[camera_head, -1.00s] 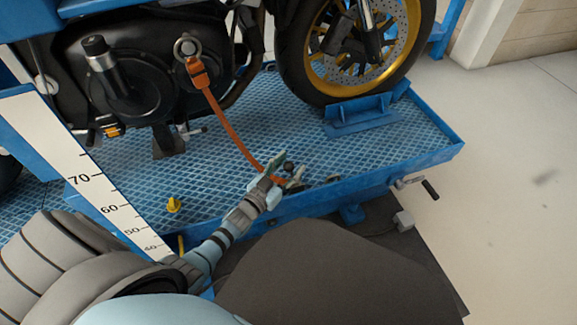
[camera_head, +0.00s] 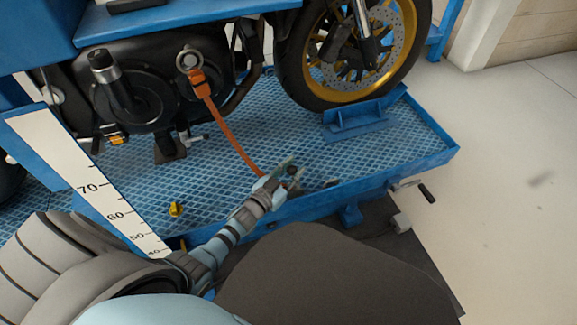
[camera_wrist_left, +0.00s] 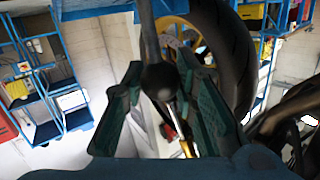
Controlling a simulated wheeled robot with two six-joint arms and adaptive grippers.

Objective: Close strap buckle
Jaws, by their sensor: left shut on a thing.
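The orange strap (camera_head: 233,138) runs from a metal ring on the motorcycle down to the blue platform's front edge, where my left gripper (camera_head: 284,172) hides its lower end. The buckle there is mostly covered; a dark round knob (camera_head: 291,160) and small dark parts (camera_head: 330,184) show beside the fingers. In the left wrist view, the green fingers of my left gripper (camera_wrist_left: 165,108) stand on both sides of a rod with a black ball knob (camera_wrist_left: 160,81). The gripper is shut on this knobbed lever. My right gripper is not in view.
The blue ribbed platform (camera_head: 340,150) carries the motorcycle, whose front wheel (camera_head: 352,50) stands behind a blue chock (camera_head: 362,120). A yellow part (camera_head: 175,209) lies on the platform. A crank handle (camera_head: 427,192) sticks out at the right. A height scale (camera_head: 90,186) stands at left.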

